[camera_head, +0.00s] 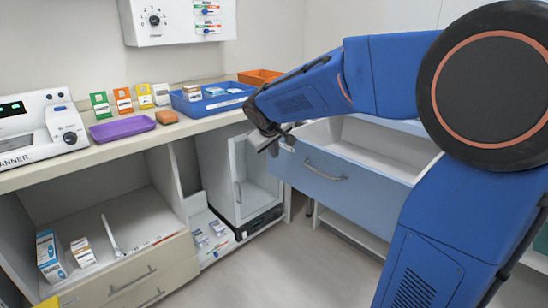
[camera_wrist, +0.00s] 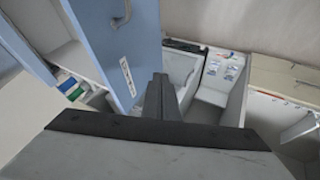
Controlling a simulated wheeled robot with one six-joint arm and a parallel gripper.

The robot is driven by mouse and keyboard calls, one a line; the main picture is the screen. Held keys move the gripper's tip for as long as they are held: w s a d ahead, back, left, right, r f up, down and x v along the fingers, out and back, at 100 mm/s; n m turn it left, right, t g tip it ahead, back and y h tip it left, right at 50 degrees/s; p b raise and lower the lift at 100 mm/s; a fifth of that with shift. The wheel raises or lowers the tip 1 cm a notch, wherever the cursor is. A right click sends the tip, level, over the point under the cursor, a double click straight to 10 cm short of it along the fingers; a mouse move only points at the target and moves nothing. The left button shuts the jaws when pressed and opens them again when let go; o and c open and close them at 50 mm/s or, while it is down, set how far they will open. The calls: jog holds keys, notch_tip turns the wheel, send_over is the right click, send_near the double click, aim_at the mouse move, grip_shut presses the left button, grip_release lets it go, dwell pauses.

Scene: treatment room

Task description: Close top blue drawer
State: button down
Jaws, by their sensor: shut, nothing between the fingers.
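The top blue drawer (camera_head: 325,180) is pulled out from its cabinet, and its pale inside shows empty in the head view. A grey bar handle is on its blue front. In the wrist view the blue front (camera_wrist: 122,55) shows with its handle and a small white label. My gripper (camera_head: 276,146) is shut and empty. It is near the left top corner of the drawer front. In the wrist view my closed fingertips (camera_wrist: 160,84) appear just right of the front's edge; whether they touch it I cannot tell.
A small glass-doored cabinet (camera_head: 244,178) stands left of the drawer. The counter above holds a blue tray (camera_head: 210,103), a purple tray (camera_head: 123,128) and an orange bin (camera_head: 260,76). An open lower shelf holds boxes (camera_head: 50,255). The floor (camera_head: 290,262) before the drawer is clear.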

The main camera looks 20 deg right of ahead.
send_near(286, 164)
notch_tip(286, 164, down, 4)
jog(key=w+a, duration=0.1)
jog(key=a, duration=0.2)
jog(key=shift+w+d, duration=0.25)
jog(key=shift+d, duration=0.45)
jog(key=shift+w+d, duration=0.3)
jog(key=shift+d, duration=0.35)
jog(key=shift+w+d, duration=0.25)
jog(key=shift+d, duration=0.45)
jog(key=shift+d, duration=0.15)
jog(key=w+d, duration=0.4)
jog(key=d, duration=0.7)
jog(key=w+d, duration=0.4)
jog(key=d, duration=0.7)
jog(key=w+d, duration=0.4)
jog(key=d, duration=0.8)
jog(key=shift+w, duration=0.2)
jog(key=shift+a, duration=0.1)
